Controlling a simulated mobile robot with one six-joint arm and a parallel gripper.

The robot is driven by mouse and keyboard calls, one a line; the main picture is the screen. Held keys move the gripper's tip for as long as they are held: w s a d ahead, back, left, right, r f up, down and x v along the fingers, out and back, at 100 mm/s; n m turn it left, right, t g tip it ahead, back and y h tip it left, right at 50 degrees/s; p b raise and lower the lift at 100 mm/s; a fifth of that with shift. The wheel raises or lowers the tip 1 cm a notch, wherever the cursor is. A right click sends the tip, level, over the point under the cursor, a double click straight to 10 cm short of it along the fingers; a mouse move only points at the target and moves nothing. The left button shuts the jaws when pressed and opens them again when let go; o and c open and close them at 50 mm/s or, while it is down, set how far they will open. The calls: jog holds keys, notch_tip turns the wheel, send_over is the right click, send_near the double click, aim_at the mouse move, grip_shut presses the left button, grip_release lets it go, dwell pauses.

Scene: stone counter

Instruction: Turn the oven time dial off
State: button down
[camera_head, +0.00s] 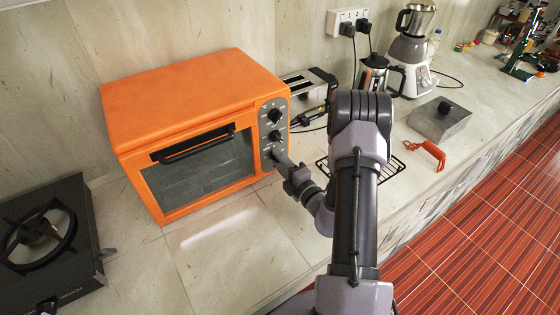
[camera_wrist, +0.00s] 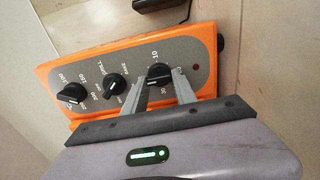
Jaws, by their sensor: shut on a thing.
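The orange toaster oven (camera_head: 200,125) stands on the stone counter, its glass door (camera_head: 205,172) shut. Its grey control panel (camera_wrist: 195,52) carries three black dials in the wrist view. The time dial (camera_wrist: 158,73) is the lowest on the oven, at the right of the row in the wrist view, near a small red light. My gripper (camera_wrist: 160,88) has its two fingers on either side of this dial and is shut on it. In the head view my gripper (camera_head: 280,160) reaches the lower panel and hides most of this dial.
A wire rack (camera_head: 392,168) lies right of my arm. A toaster (camera_head: 308,88) and kettle (camera_head: 374,75) stand behind. A gas burner (camera_head: 45,240) is at left. Counter in front of the oven is clear.

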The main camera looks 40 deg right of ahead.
jog(key=c, duration=1)
grip_release()
jog(key=shift+s, duration=0.1)
jog(key=s+a+p, duration=0.1)
jog(key=s, duration=1.6)
jog(key=shift+p, duration=0.3)
jog(key=shift+s, duration=0.1)
